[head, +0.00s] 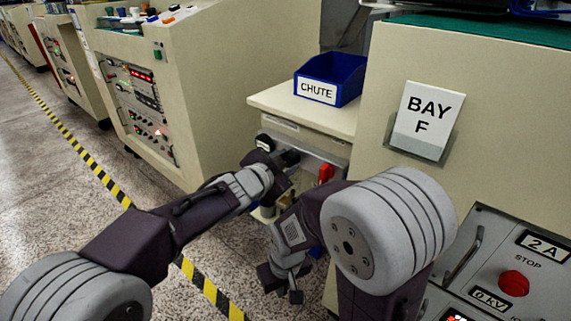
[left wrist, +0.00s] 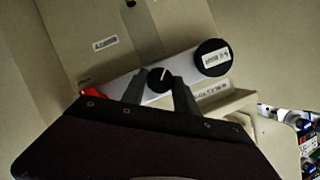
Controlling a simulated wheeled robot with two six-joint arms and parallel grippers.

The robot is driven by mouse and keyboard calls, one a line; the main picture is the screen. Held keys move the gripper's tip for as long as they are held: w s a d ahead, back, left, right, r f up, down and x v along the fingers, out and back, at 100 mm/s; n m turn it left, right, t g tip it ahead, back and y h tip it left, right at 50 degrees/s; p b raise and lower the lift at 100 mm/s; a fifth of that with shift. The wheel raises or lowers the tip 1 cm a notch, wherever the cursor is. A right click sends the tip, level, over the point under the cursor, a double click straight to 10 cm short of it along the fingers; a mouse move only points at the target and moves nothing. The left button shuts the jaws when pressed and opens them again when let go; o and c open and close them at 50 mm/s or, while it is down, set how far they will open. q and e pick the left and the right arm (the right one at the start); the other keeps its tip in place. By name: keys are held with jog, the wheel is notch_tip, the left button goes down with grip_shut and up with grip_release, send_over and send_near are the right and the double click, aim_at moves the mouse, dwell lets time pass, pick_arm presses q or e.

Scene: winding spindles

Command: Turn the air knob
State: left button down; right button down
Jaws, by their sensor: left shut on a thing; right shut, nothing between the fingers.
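The air knob (left wrist: 160,76) is a small round black knob with a white pointer line, on a pale panel strip (left wrist: 190,68) in the left wrist view. My left gripper (left wrist: 160,92) is shut on it, one dark finger on each side. In the head view my left gripper (head: 290,158) reaches the front of the cabinet under the chute bin, and its wrist mostly hides the knob. My right gripper (head: 288,283) is shut and empty, hanging low in front of the same cabinet.
A larger black round part with a label (left wrist: 213,58) sits beside the knob. A red handle (head: 326,173) is on its other side. A blue CHUTE bin (head: 332,78) stands on the cabinet top. A BAY F sign (head: 422,122) and control panel (head: 505,270) are at right.

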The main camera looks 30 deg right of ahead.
pick_arm(q)
jog(key=c, duration=0.9)
grip_release()
jog(key=shift+c, duration=0.2)
jog(key=p+v, duration=0.1)
jog(key=v, duration=0.8)
jog(key=shift+p, duration=0.35)
jog(key=shift+a, duration=0.2)
